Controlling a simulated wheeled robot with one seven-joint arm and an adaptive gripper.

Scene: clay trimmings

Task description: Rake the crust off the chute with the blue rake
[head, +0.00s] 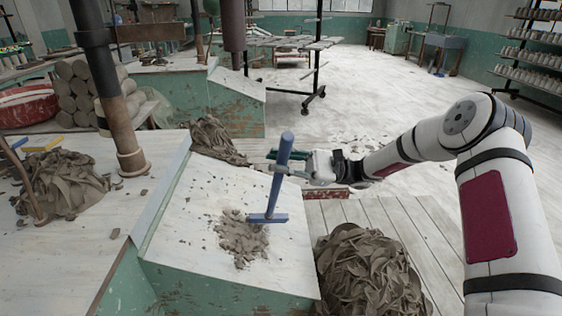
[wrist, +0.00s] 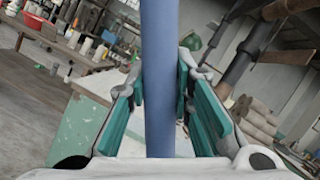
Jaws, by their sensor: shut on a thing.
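My gripper (head: 292,163) is shut on the handle of the blue rake (head: 277,180). The rake stands nearly upright, leaning slightly, with its flat blue head (head: 267,218) low at the chute, at the upper right edge of the crust. The crust (head: 241,236) is a patch of grey-brown crumbs on the sloping white chute (head: 198,262). Whether the rake head touches the chute surface I cannot tell. In the wrist view the blue handle (wrist: 158,80) runs between the teal finger pads (wrist: 160,95); the rake head is out of that view.
A heap of clay trimmings (head: 365,272) lies on the floor right of the chute. Another heap (head: 62,185) sits on the left table, and one (head: 217,139) behind the chute. A dark post (head: 112,100) rises left of the chute. Open floor (head: 400,110) lies behind my arm.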

